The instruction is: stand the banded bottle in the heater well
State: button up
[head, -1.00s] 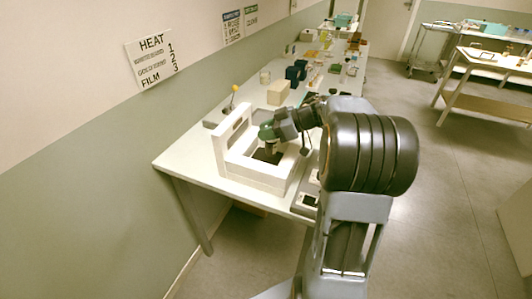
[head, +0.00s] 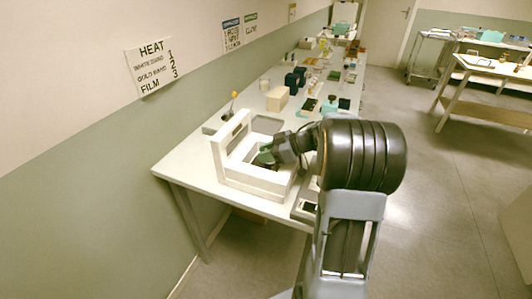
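The heater appears to be the white open-topped box (head: 252,178) with a tall slotted back panel, near the front end of the long table. My gripper (head: 266,162) reaches down into this box; its green part shows just above the front wall. The fingertips are hidden behind the box wall and my own wrist. I cannot see whether the fingers are open, or whether they hold anything. The banded bottle cannot be made out in this view, and the well itself is hidden.
A beige block (head: 277,99) and dark blue boxes (head: 293,80) stand farther along the table. A grey tray (head: 268,124) lies behind the heater. The table's front left corner is bare.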

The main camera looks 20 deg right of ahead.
jog(key=o, duration=0.4)
jog(key=shift+o, duration=0.2)
jog(key=v, duration=1.1)
jog(key=w+a+r+m+t+h, duration=0.4)
jog(key=w+r+m+t+h, duration=0.4)
jog(key=h, duration=0.3)
jog(key=s+a+f+m+g, duration=0.1)
jog(key=s+a+f+g, duration=0.4)
jog(key=s, duration=0.6)
jog(key=s+a+f+m+g, duration=0.2)
jog(key=s+a+f+g, duration=0.4)
jog(key=s+a+f, duration=0.2)
jog(key=s, duration=0.2)
jog(key=shift+s+f+m+p, duration=0.3)
jog(key=shift+s+p, duration=0.05)
jog(key=shift+s, duration=0.05)
jog(key=shift+a, duration=0.15)
